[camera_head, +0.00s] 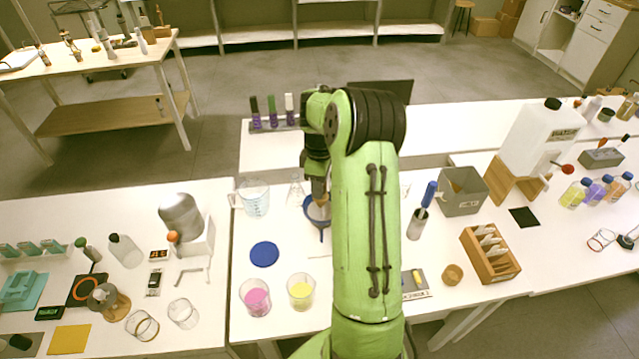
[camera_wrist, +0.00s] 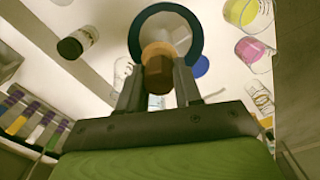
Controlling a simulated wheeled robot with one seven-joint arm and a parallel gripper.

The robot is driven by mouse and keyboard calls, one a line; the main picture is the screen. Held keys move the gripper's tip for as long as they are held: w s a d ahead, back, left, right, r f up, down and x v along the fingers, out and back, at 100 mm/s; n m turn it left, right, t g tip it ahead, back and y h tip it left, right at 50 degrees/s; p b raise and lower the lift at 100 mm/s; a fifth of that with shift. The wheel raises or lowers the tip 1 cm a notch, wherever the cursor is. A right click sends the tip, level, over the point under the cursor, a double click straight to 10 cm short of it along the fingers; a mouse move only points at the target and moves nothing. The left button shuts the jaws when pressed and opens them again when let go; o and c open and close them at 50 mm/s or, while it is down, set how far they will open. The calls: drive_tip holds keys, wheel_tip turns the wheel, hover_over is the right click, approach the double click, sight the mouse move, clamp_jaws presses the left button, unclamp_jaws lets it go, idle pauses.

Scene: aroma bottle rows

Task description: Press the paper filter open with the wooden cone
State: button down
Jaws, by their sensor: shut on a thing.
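My gripper (camera_wrist: 158,80) is shut on the wooden cone (camera_wrist: 157,62), a brown piece with a paler lower part. In the head view, my gripper (camera_head: 318,188) points down over a blue funnel (camera_head: 307,208), whose handle juts towards the front. The wrist view shows the funnel's dark blue rim (camera_wrist: 137,32) around the white paper filter (camera_wrist: 180,30). The cone's lower end overlaps the funnel's mouth in the wrist view. Its tip is hidden, and I cannot tell how far it presses into the paper. My arm covers the area right of the funnel in the head view.
A blue disc (camera_head: 264,254), a pink beaker (camera_head: 256,296) and a yellow beaker (camera_head: 301,291) stand in front of the funnel. A measuring jug (camera_head: 254,198) and a clear flask (camera_head: 296,190) are close on the left. A rack of purple-labelled vials (camera_head: 272,122) stands behind.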

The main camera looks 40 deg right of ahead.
wheel_tip(320, 180, up, 9)
drive_tip(key=p, duration=0.7)
drive_tip(key=shift+r+p, duration=0.1)
drive_tip(key=shift+p, duration=0.25)
drive_tip(key=w+a+f+m+b, duration=0.2)
drive_tip(key=a+f, duration=0.6)
drive_tip(key=a, duration=0.5)
drive_tip(key=w+a+f+m+b, duration=0.3)
drive_tip(key=a+f, duration=0.4)
drive_tip(key=a, duration=0.6)
drive_tip(key=shift+f+m+b, duration=0.4)
drive_tip(key=shift+m+b, duration=0.1)
drive_tip(key=shift+m, duration=0.3)
